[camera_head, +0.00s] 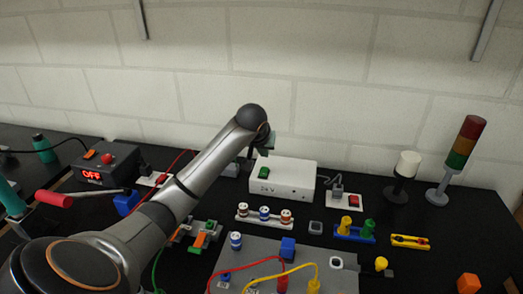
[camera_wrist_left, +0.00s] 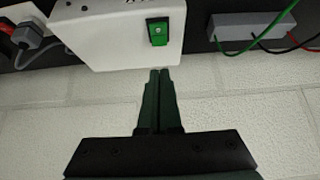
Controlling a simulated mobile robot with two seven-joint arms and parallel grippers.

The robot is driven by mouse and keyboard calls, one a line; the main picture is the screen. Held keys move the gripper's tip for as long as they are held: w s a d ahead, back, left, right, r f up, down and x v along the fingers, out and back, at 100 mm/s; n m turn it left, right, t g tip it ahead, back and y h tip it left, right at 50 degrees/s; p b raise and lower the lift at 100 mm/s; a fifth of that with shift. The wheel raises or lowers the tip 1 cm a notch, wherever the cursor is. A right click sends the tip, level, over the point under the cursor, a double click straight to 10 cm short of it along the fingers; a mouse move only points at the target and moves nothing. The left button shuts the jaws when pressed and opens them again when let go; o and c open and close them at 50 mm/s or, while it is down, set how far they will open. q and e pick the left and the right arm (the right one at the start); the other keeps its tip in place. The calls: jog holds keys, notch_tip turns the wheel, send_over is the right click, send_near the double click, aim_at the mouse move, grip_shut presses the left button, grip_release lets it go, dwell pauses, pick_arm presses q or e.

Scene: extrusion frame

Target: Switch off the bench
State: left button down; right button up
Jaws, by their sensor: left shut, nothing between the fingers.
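A white box marked 24 V (camera_head: 290,182) stands at the back of the black bench, with a green rocker switch (camera_head: 264,172) on it. In the left wrist view the white box (camera_wrist_left: 110,35) and its green switch (camera_wrist_left: 158,32) show close up. My left gripper (camera_head: 264,150) is at the back edge of the box, partly hidden by its own wrist. Its fingertips (camera_wrist_left: 160,71) are shut and empty, pointing at the box edge near the switch; contact cannot be told. A dark unit (camera_head: 108,165) at the left shows red OFF. My right gripper is not in view.
A red switch (camera_head: 354,200) sits on a white plate right of the box. A stack light (camera_head: 461,155) and a white-topped lamp (camera_head: 402,175) stand farther right. A grey terminal block (camera_wrist_left: 262,28) with cables lies beside the box. The wall is close behind.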

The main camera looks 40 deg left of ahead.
pick_arm(q)
jog(key=s+f+v, duration=0.1)
jog(key=v, duration=0.7)
jog(key=shift+s+d+r, duration=0.35)
jog(key=shift+d, duration=0.05)
